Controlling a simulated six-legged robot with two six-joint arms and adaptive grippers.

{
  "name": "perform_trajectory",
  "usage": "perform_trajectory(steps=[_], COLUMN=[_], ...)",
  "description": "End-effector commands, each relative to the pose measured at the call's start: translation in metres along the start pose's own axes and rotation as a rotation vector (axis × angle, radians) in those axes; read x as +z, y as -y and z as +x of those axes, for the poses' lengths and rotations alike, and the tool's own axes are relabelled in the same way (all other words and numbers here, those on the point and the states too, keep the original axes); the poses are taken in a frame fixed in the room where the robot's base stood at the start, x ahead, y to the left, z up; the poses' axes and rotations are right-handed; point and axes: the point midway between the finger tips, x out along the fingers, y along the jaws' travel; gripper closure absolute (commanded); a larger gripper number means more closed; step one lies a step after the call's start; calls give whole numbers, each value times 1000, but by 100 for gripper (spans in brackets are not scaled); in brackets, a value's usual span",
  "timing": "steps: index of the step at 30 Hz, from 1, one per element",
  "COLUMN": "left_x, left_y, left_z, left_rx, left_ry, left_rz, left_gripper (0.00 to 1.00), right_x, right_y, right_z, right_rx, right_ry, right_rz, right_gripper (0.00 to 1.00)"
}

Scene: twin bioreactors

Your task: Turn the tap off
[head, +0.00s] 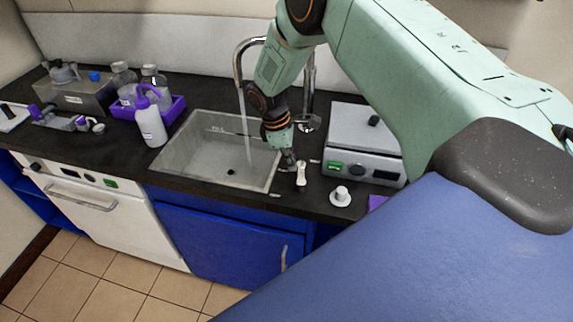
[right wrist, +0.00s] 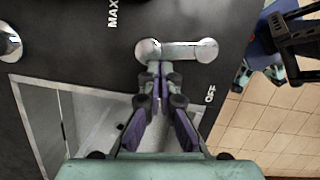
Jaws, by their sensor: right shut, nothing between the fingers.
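The chrome gooseneck tap (head: 238,62) arches over the grey sink, and a thin water stream (head: 246,135) falls from it into the basin. Its handle (head: 301,174) stands on the counter right of the sink. In the right wrist view the handle (right wrist: 182,50) is a short bar with a round knob at each end, pointing toward the counter's front edge, between the MAX and OFF marks. My right gripper (head: 289,160) is shut and empty; its fingertips (right wrist: 158,72) are right beside the bar near its left knob. Whether they touch it I cannot tell. My left gripper is not in view.
The sink (head: 190,160) lies left of the handle. A white hotplate-like device (head: 360,145) and a small white knob-like piece (head: 341,196) stand to the right. A purple tray (head: 178,110) and wash bottle (head: 151,125) stand left of the sink. Blue cabinets are below.

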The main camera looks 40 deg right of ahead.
Motion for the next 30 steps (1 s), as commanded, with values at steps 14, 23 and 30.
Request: perform_trajectory(steps=[14, 23, 30], left_x=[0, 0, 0], left_y=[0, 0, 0], left_z=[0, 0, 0], left_rx=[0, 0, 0], left_ry=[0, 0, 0], left_rz=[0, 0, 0], left_gripper=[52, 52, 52], right_x=[11, 11, 11], right_y=[-5, -6, -6], right_z=[2, 2, 2], right_rx=[-22, -21, -21], right_ry=[0, 0, 0], right_rz=[88, 86, 86], right_gripper=[100, 100, 100])
